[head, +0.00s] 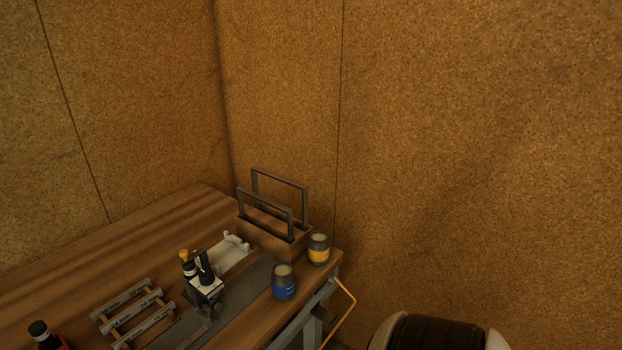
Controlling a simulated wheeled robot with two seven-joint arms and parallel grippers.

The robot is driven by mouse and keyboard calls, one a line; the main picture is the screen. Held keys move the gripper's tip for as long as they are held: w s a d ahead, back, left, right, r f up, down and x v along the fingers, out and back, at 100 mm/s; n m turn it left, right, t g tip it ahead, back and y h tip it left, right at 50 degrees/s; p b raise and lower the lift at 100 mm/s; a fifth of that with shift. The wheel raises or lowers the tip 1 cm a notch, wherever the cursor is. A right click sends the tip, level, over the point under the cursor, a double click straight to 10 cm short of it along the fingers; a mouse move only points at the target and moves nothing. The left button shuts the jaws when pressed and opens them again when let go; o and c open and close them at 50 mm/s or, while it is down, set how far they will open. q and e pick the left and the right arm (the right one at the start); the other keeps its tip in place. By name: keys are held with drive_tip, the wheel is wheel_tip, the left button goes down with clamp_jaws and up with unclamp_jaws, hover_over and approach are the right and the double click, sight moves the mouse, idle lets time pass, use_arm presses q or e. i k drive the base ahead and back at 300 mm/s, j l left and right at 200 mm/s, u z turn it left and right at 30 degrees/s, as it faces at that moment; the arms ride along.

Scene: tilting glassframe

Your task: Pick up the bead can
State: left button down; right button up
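Two small dark cans with pale tops stand near the right end of the wooden workbench (150,240) in the head view. One can has a blue band (284,290) and stands nearer to me, close to the front edge. The other can has a yellow band (318,255) and stands farther back, at the bench's right corner. Both are upright and apart from each other. I cannot tell from their markings which one is the bead can. Neither of my grippers shows in this view.
A wooden holder (262,238) with two dark upright frames stands behind the cans. A white-and-black device (205,285) sits left of the blue-banded can. A slatted rack (135,314) and a dark-capped bottle (40,331) lie farther left. An orange cable (349,300) hangs by the bench's right end.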

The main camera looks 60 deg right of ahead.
sight(282, 279)
drive_tip(key=z, duration=1.65)
drive_tip(key=l+u, duration=0.1)
drive_tip(key=l, duration=0.3)
